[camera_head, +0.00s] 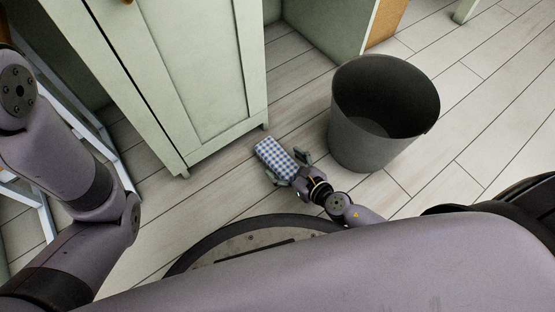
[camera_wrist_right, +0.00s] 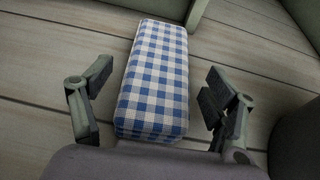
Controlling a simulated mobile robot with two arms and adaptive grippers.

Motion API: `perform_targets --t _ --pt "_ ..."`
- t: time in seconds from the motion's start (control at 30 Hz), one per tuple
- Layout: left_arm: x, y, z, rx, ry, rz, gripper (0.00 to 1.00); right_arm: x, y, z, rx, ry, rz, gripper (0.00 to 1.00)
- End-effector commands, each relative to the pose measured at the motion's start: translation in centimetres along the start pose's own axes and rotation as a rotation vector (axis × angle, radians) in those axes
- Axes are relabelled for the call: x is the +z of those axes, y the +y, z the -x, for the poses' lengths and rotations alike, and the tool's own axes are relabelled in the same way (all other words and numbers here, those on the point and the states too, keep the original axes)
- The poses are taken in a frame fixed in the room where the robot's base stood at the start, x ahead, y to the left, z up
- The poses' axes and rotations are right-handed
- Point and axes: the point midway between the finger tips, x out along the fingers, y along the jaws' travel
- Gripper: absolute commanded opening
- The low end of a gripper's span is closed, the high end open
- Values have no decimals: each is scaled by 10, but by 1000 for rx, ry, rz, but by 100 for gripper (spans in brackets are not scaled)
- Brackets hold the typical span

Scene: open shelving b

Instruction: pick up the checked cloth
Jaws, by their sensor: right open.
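The checked cloth (camera_head: 275,158) is a blue-and-white folded block lying on the floor, in front of the pale green cabinet and left of the grey bin. In the right wrist view the cloth (camera_wrist_right: 157,80) runs lengthwise away from me, its near end between the fingers. My right gripper (camera_head: 288,168) is open around the cloth's near end. In the wrist view the right gripper (camera_wrist_right: 158,98) shows a gap between each finger and the cloth. My left arm comes in at the left of the head view, but its gripper is not in view.
A grey bin (camera_head: 359,139) stands just right of my right gripper. A pale green cabinet (camera_head: 193,80) stands behind the cloth, its foot close by. A blue-white metal frame (camera_head: 84,115) is at the left. Plank floor (camera_head: 480,110) is clear at the right.

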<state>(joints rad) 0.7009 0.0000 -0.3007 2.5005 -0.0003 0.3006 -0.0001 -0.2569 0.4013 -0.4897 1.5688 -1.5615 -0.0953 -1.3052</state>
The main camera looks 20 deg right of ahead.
Motion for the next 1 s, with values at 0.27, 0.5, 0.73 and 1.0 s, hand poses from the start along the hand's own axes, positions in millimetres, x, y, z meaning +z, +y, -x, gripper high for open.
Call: perform_targets --t 0.27,0.5,0.73,1.0 --pt "-1 1 4 0 0 0 42 -1 1 -26 0 1 0 80" --pt "-1 1 3 0 -1 0 42 -1 1 -25 0 1 0 76" --pt "-1 1 3 0 -1 0 42 -1 1 -25 0 2 -1 61" --pt "-1 1 4 0 -1 0 42 -2 1 -25 0 2 -1 43"
